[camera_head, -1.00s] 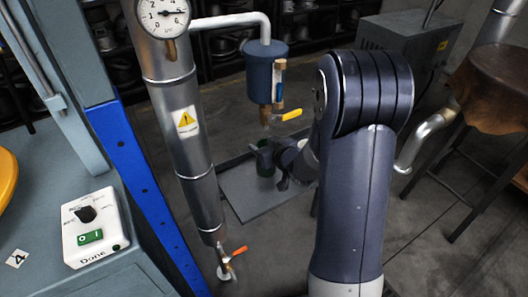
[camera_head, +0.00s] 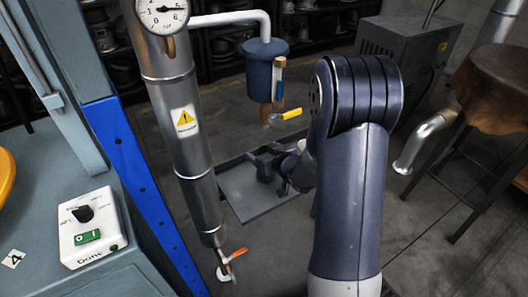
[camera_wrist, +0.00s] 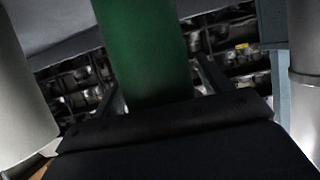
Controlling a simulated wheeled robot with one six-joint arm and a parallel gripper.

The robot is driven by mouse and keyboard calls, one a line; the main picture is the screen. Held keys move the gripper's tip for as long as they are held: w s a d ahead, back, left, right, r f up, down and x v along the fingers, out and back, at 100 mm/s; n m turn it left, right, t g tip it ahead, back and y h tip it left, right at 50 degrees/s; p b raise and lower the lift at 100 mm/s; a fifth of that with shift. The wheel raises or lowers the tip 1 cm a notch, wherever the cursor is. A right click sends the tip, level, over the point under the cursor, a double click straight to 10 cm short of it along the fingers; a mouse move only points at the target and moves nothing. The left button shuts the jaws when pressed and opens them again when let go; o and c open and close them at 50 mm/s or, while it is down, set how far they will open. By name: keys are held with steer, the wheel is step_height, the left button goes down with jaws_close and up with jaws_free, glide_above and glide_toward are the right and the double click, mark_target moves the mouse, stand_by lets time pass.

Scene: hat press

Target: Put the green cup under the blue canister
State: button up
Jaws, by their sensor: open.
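The green cup (camera_head: 265,173) is upright at the grey tray (camera_head: 250,207), below the blue canister (camera_head: 266,72) and its yellow-handled tap. My gripper (camera_head: 265,158) is at the cup, coming from the right, and partly hides it. In the wrist view the green cup (camera_wrist: 145,50) stands upright between the two dark fingers (camera_wrist: 160,85), which are open on either side of it. Contact between fingers and cup cannot be made out. The cup's base is hard to see.
A steel pipe (camera_head: 183,120) with a gauge and an orange-handled valve (camera_head: 238,253) stands left of the tray. A brown-topped stool (camera_head: 495,88) and a grey machine (camera_head: 408,50) are at the right. A control box (camera_head: 90,228) is at the lower left.

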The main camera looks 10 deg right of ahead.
steer(key=shift+r, duration=0.1)
steer(key=shift+s+r, duration=0.1)
steer(key=shift+r, duration=0.1)
steer(key=p+v, duration=0.1)
steer(key=v, duration=1)
steer(key=shift+s+p, duration=0.4)
